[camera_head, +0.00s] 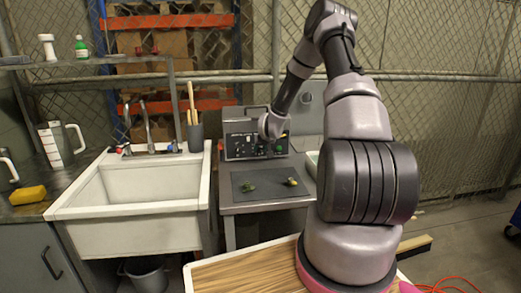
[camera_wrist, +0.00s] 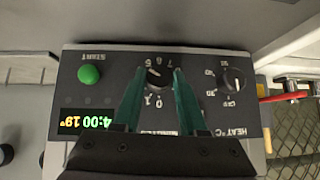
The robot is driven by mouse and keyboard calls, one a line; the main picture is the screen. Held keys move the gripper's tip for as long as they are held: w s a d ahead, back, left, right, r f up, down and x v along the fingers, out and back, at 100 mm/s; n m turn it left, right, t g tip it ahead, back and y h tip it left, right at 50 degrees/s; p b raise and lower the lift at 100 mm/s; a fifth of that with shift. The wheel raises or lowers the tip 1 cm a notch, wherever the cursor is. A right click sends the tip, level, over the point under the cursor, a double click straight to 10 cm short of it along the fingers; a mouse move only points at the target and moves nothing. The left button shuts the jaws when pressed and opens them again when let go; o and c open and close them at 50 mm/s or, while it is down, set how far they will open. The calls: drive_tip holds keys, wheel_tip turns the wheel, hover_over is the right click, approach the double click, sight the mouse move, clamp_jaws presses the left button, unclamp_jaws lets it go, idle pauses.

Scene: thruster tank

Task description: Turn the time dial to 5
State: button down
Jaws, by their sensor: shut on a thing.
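The time dial (camera_wrist: 156,77) is a small dark knob on the dark panel, ringed by white numbers, in the upside-down wrist view. My gripper (camera_wrist: 159,70) has its two teal fingers on either side of the knob and is shut on it. The fingers cover some of the numbers, and I cannot clearly read where the pointer stands. The lit display (camera_wrist: 83,121) seems to read 4:00 in green beside an orange 19°. In the head view, the grey control box (camera_head: 240,127) stands on the metal table, and my wrist hides part of its front.
The panel also has a green START button (camera_wrist: 89,75) and a HEAT dial (camera_wrist: 234,79). A dark mat (camera_head: 262,193) with small green items lies before the box. A white sink (camera_head: 140,236) stands left. A mesh fence is behind.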

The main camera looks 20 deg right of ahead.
drive_tip(key=shift+d, duration=0.1)
drive_tip(key=shift+s+d+m+t+y, duration=0.1)
drive_tip(key=shift+d+m+t+y, duration=0.15)
drive_tip(key=shift+m+y, duration=0.55)
drive_tip(key=shift+f+m+t+y, duration=0.1)
drive_tip(key=shift+m+t+y, duration=0.3)
drive_tip(key=shift+y, duration=0.8)
drive_tip(key=shift+c, duration=2.2)
unclamp_jaws()
drive_tip(key=v, duration=1)
drive_tip(key=shift+s+d, duration=0.2)
drive_tip(key=shift+s, duration=0.15)
